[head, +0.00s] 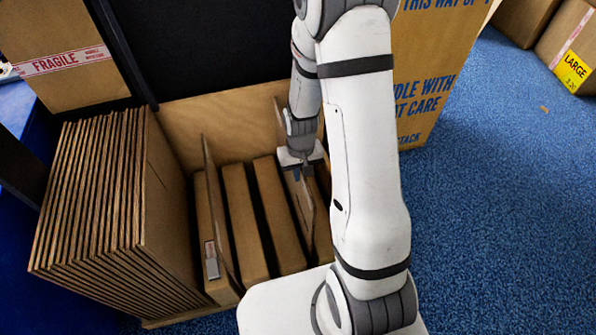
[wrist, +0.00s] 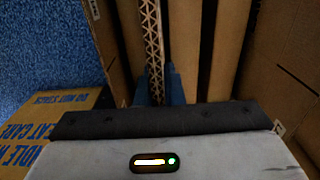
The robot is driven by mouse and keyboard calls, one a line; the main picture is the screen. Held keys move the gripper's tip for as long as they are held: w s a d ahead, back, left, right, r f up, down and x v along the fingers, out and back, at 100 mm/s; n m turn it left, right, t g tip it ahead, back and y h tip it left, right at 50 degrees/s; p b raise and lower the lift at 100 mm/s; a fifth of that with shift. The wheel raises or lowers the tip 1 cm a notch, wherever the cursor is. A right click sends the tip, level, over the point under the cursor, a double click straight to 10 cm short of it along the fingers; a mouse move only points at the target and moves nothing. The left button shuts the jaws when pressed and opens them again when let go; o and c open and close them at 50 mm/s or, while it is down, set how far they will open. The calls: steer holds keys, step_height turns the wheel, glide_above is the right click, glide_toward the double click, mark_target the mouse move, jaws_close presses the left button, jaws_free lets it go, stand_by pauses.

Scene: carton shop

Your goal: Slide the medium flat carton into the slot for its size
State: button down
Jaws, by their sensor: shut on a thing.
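My gripper (head: 302,172) is down in the right part of an open-topped cardboard bin (head: 205,125). In the wrist view its blue fingertips (wrist: 158,88) are shut on a flat carton (wrist: 150,40), one on each side of its corrugated top edge. In the head view the held carton (head: 299,200) stands upright among the cartons and dividers of the bin, partly hidden by my arm. Its lower edge is hidden, and I cannot tell how deep it sits. I cannot read any size label on the slot or the carton.
A thick stack of flat cartons (head: 105,200) stands at the left of the bin. Several brown cartons (head: 242,215) fill its middle. A tall printed box (head: 430,75) stands behind at right. A box labelled LARGE (head: 575,70) is far right. Blue carpet (head: 490,210) is free at right.

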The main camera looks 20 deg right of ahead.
mark_target(300, 184)
steer(key=shift+f+b, duration=5)
steer(key=shift+f, duration=1.65)
steer(key=c, duration=1.5)
jaws_free()
step_height(300, 184, up, 8)
steer(key=p, duration=0.3)
steer(key=shift+f, duration=0.1)
